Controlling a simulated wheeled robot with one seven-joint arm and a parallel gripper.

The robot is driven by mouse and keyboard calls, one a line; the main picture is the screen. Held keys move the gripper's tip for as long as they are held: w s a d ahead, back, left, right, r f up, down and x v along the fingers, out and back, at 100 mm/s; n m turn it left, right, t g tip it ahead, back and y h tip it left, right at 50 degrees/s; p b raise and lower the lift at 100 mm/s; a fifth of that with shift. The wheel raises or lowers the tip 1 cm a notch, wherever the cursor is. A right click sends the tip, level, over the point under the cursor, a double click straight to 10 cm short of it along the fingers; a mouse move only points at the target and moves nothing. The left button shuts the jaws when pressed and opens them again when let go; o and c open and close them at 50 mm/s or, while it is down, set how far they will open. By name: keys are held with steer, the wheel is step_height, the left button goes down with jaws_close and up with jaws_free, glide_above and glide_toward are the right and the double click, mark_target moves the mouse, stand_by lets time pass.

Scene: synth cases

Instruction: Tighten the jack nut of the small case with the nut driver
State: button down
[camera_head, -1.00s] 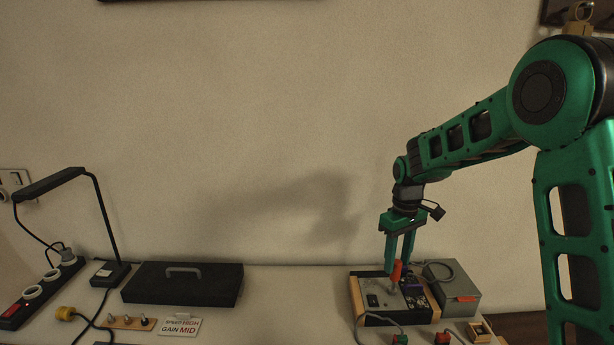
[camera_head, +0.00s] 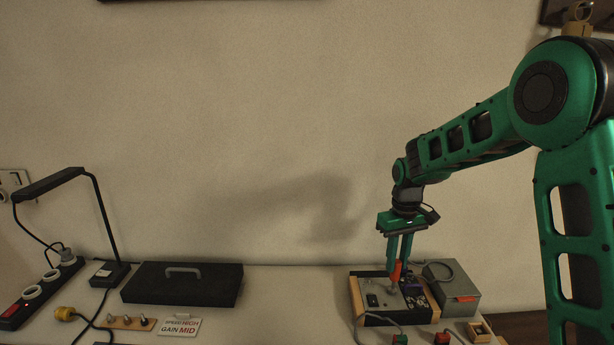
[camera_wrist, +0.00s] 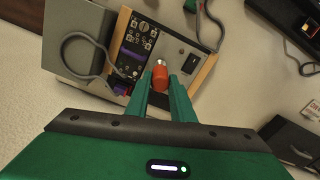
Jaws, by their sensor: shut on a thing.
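My gripper (camera_head: 398,262) points down over the wood-sided case (camera_head: 376,285). It is shut on the nut driver (camera_head: 396,271), which has an orange-red handle and stands about upright. In the wrist view the handle (camera_wrist: 160,78) sits between the fingertips. The driver's lower end meets or hovers just above the grey panel; I cannot tell which. The jack nut is hidden under the driver.
A grey box (camera_head: 462,300) with a looped cable stands close to the right of the case. A black case (camera_head: 183,288), a lamp (camera_head: 98,220) and a power strip (camera_head: 42,292) are at left.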

stand_by(0.3)
steer(key=shift+d+m, duration=0.1)
steer(key=shift+m, duration=1.5)
steer(key=shift+m, duration=1.4)
steer(key=c, duration=1.5)
jaws_free()
steer(key=shift+o, duration=0.2)
